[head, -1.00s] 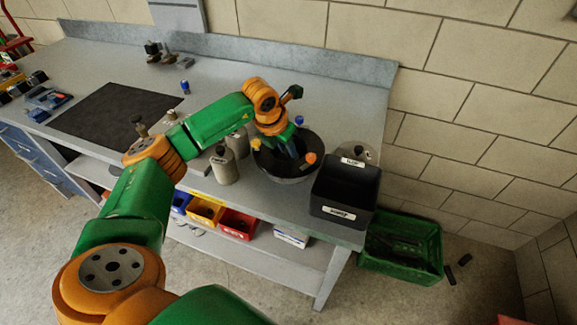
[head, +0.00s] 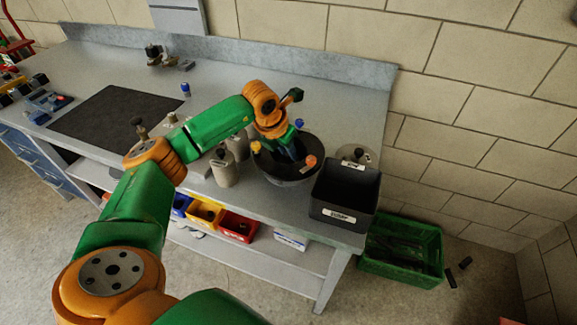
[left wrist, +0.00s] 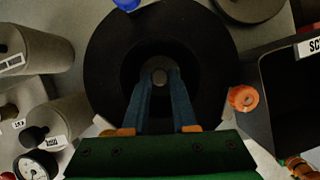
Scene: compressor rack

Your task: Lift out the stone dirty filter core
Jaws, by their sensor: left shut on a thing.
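The black round housing (head: 287,181) stands on the bench near its right end, and its wide dark ring (left wrist: 108,62) fills the upper middle of the left wrist view. My left gripper (left wrist: 160,76) reaches down into its opening. Its long blue fingers come together at the tips around a small grey knob, the visible top of the filter core (left wrist: 159,75). The rest of the core is hidden in the dark housing. In the head view my left gripper (head: 289,156) is inside the housing's mouth, tips hidden. My right gripper is out of view.
A black open bin (head: 343,190) with a label stands close right of the housing. Stone-coloured canisters (head: 224,170) stand close left. An orange knob (left wrist: 243,98) sits at the housing's rim. A green crate (head: 400,248) is on the floor.

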